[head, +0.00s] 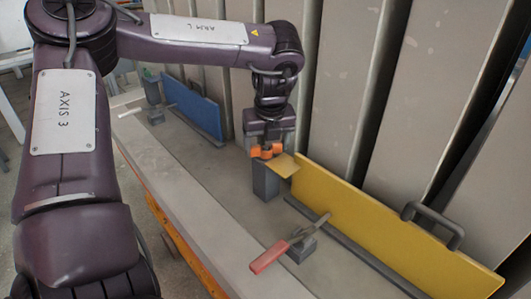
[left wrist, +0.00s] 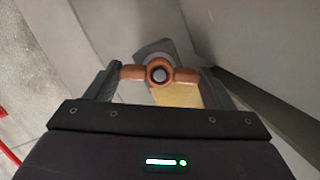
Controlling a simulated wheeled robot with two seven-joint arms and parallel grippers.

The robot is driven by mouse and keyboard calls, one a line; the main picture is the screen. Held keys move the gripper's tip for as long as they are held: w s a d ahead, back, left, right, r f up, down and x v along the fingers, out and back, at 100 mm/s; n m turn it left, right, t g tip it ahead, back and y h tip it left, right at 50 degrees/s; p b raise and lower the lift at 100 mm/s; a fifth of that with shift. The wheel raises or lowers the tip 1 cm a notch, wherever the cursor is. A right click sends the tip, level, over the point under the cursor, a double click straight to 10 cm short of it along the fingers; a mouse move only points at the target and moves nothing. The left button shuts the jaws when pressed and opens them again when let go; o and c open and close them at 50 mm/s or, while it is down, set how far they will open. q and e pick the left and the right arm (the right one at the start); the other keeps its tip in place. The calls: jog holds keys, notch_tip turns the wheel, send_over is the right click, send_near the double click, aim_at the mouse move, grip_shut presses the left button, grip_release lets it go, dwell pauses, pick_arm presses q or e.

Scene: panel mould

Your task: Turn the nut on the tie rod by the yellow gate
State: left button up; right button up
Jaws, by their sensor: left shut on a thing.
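The orange wing nut (head: 266,151) sits above a dark grey block (head: 265,182) beside the yellow gate (head: 380,232). In the left wrist view the nut (left wrist: 159,75) shows two wings and a round hub, with the grey end of the tie rod (left wrist: 159,74) in its middle. My left gripper (head: 268,147) points down over the nut and is shut on it. In the left wrist view its fingers (left wrist: 159,82) stand at the outer ends of the two wings. My right gripper is in neither view.
A red-handled clamp (head: 283,250) stands in front of the yellow gate, which has a grey handle (head: 435,224). A blue gate (head: 194,108) and a green-topped clamp (head: 152,92) are farther back. Tall grey panels rise behind. The long grey ledge (head: 190,205) is clear at the left.

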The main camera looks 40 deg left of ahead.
pick_arm(q)
jog(key=shift+f+n, duration=0.1)
jog(key=shift+n, duration=0.7)
jog(key=shift+n+g+b, duration=0.35)
jog(key=shift+n+g, duration=0.15)
jog(key=shift+n, duration=0.4)
jog(key=shift+w+n+y, duration=0.1)
jog(key=shift+n+y, duration=0.2)
jog(key=shift+n, duration=0.5)
jog(key=shift+n+g, duration=0.5)
jog(key=shift+n, duration=0.4)
jog(key=shift+n+b, duration=0.35)
jog(key=shift+n, duration=0.05)
jog(key=n, duration=0.2)
jog(key=shift+n+g, duration=0.3)
jog(key=shift+g, duration=0.1)
